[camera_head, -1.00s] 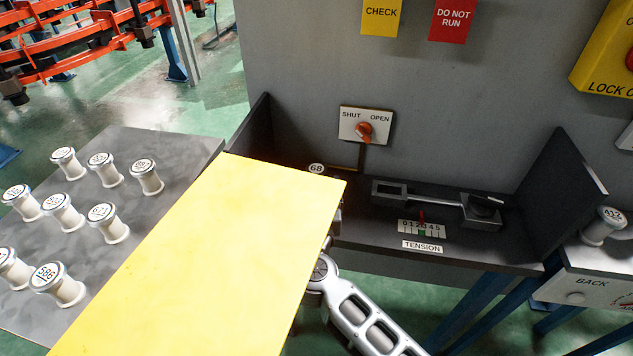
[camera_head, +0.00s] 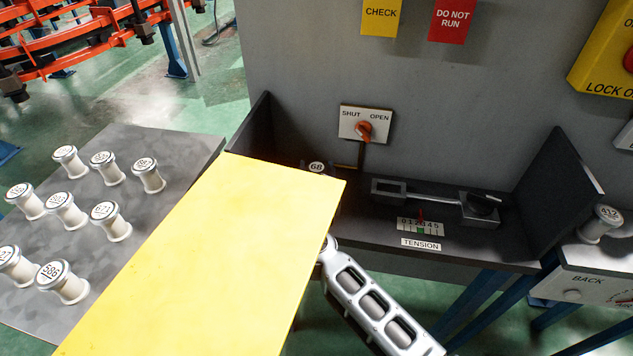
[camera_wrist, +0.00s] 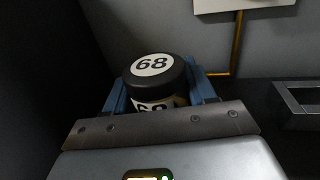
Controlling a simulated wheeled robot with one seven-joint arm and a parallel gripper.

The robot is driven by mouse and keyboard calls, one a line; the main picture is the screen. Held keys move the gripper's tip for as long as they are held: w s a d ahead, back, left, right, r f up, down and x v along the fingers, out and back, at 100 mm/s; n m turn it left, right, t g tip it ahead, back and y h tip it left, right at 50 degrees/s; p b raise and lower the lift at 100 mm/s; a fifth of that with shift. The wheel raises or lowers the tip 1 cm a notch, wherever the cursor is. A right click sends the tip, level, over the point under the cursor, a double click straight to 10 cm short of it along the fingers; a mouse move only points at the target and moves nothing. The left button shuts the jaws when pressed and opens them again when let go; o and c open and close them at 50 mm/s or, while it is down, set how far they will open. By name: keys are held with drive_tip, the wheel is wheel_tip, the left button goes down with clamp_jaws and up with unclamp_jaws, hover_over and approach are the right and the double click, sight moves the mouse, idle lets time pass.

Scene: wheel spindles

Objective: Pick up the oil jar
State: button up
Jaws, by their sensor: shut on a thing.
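The oil jar (camera_wrist: 154,68) has a black lid with a white label reading 68, and a second 68 label on its side. In the wrist view my gripper (camera_wrist: 158,84) has its blue fingers on either side of the jar, shut on it. The jar looks upright; its lower part is hidden by the gripper. In the head view the jar's lid (camera_head: 317,167) shows at the back left of the dark shelf (camera_head: 370,222). A yellow panel (camera_head: 210,250) hides the jar's body and my gripper there.
A SHUT/OPEN switch plate (camera_head: 365,124) is on the grey wall above the jar, with a brass pipe below it. A metal lever tool (camera_head: 435,200) and a tension scale (camera_head: 421,227) are to the right. Several white spools stand on a grey table (camera_head: 180,150) at left.

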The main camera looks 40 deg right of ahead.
drive_tip(key=c, duration=0.4)
drive_tip(key=shift+r, duration=0.1)
